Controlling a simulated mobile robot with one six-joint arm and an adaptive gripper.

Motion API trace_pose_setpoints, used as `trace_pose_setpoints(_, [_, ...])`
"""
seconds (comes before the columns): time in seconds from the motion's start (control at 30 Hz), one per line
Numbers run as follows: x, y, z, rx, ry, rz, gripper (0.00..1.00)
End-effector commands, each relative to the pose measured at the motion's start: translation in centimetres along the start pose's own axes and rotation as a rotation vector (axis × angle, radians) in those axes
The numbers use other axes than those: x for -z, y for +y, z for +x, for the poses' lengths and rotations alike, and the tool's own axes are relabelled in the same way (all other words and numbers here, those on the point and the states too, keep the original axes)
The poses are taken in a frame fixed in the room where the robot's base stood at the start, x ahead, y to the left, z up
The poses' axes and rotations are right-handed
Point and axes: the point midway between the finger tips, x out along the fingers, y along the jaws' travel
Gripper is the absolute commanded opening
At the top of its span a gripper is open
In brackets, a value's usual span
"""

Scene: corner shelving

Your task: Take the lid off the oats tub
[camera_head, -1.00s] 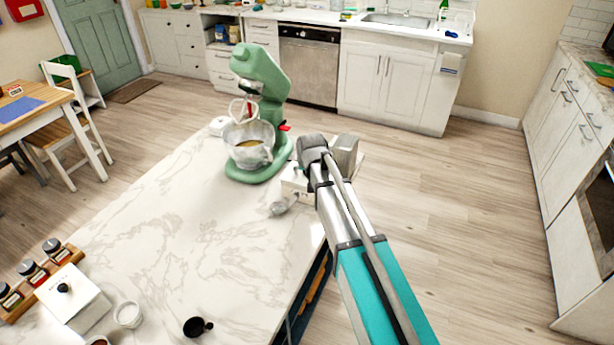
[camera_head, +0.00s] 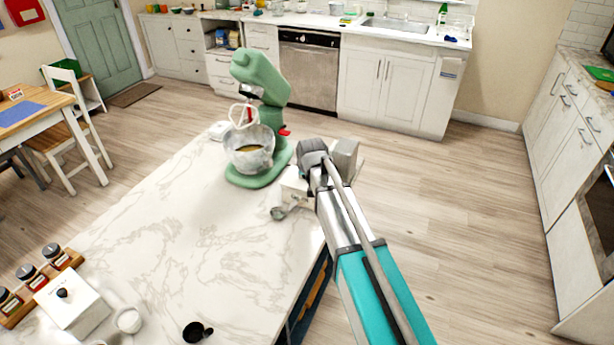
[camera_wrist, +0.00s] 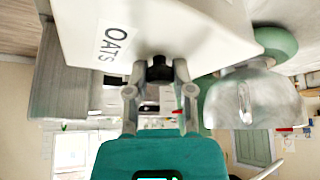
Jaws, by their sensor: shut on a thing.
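The oats tub (camera_wrist: 185,28) is a pale box marked OATS, seen large at the top of the wrist view. In the head view a pale part of it (camera_head: 293,184) shows at the counter's right edge, mostly behind my arm. My gripper (camera_wrist: 160,72) is shut on the dark knob (camera_wrist: 157,62) of the lid, with a finger on either side. The lid's seam is not clear, so I cannot tell whether the lid is seated or raised. In the head view my fingers are hidden behind my wrist.
A green stand mixer (camera_head: 262,85) with a bowl (camera_head: 248,148) stands close behind and left of the tub. A metal scoop (camera_head: 279,212) lies just in front of it. A lidded white box (camera_head: 73,308) and spice rack (camera_head: 50,275) are front left. The middle counter is clear.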

Motion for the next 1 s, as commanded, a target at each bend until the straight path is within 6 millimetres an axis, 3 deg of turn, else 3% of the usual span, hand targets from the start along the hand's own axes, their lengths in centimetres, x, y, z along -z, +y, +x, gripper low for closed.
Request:
trace_pose_setpoints(0.43, [1.7, -0.1, -2.9, 0.002, 0.000, -0.001, 0.00])
trace_pose_setpoints(1.0, [0.7, 4.1, -11.0, 0.001, 0.000, 0.000, 0.00])
